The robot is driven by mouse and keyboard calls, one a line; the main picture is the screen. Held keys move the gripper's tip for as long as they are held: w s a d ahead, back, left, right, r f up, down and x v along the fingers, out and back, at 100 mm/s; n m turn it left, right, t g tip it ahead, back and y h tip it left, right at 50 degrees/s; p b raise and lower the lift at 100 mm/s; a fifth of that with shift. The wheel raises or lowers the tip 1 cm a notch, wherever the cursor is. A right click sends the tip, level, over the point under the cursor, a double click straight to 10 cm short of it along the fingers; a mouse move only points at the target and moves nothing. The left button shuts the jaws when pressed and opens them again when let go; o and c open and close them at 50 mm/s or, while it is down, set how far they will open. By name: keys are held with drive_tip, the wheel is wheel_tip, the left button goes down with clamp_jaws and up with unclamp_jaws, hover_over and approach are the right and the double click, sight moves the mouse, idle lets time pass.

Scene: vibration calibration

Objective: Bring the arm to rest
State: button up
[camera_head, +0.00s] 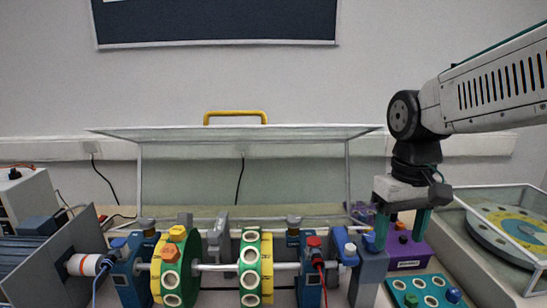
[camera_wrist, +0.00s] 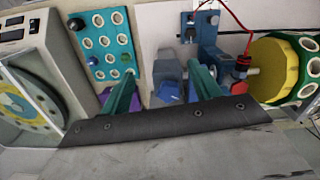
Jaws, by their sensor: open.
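My gripper (camera_head: 401,232) points down at the right of the bench, with its two teal fingers apart. In the wrist view my gripper (camera_wrist: 163,85) is open, and I see nothing held between the fingers. I cannot tell whether the fingers touch either. My arm reaches in from the upper right.
A shaft rig with two green-and-yellow discs (camera_head: 175,265) stands on blue supports. A clear guard with a yellow handle (camera_head: 235,114) stands open behind it. A teal hole plate (camera_head: 425,290) lies front right; it also shows in the wrist view (camera_wrist: 100,45). A glass-covered case (camera_head: 505,225) is at right.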

drive_tip(key=s+d+f+m+t, duration=0.1)
drive_tip(key=s+d+t, duration=0.1)
drive_tip(key=s, duration=1.3)
drive_tip(key=shift+d+f+m, duration=0.15)
drive_tip(key=shift+m, duration=0.15)
